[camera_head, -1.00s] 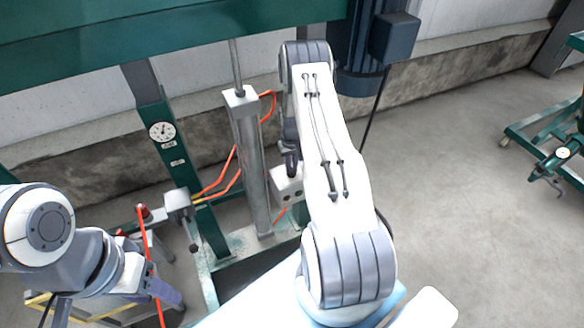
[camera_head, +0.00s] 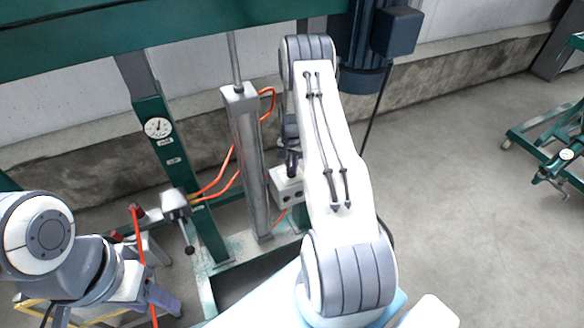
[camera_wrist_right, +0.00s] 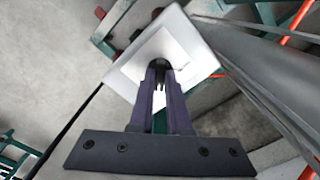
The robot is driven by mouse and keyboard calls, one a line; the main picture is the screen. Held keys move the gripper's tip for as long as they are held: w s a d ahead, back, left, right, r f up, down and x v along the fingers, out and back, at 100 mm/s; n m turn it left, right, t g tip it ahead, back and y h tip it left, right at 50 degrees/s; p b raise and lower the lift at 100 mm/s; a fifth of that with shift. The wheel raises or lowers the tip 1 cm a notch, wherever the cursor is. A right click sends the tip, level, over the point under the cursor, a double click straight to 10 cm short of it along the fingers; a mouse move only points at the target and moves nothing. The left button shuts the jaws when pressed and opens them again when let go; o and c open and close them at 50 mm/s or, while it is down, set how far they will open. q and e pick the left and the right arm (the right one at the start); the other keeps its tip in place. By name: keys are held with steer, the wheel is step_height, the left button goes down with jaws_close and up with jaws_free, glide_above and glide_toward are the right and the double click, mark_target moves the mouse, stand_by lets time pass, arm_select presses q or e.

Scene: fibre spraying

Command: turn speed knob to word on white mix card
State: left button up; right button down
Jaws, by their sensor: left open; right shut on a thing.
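A pale control box (camera_head: 284,188) with small dark round fittings on its front stands beside the grey steel column. My right gripper (camera_head: 292,168) reaches down to the top of this box. In the right wrist view the box's square pale face (camera_wrist_right: 190,52) lies under my right gripper (camera_wrist_right: 159,75). Its fingers are shut on a small dark knob (camera_wrist_right: 160,63) at the middle of that face; the fingers hide most of it. My left gripper (camera_head: 160,298) is open and empty at the lower left. I cannot make out a white mix card or its word.
A grey steel column (camera_head: 248,165) stands left of the box, with orange hoses (camera_head: 222,180) close by. A green post with a dial gauge (camera_head: 158,128) and a lever box (camera_head: 175,203) are further left. Open concrete floor (camera_head: 460,200) lies to the right.

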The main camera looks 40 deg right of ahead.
steer(key=shift+m, duration=0.4)
steer(key=c, duration=0.9)
jaws_free()
steer(key=shift+r, duration=0.15)
step_height(320, 180, up, 10)
steer(key=shift+r+b, duration=0.15)
steer(key=shift+b, duration=0.55)
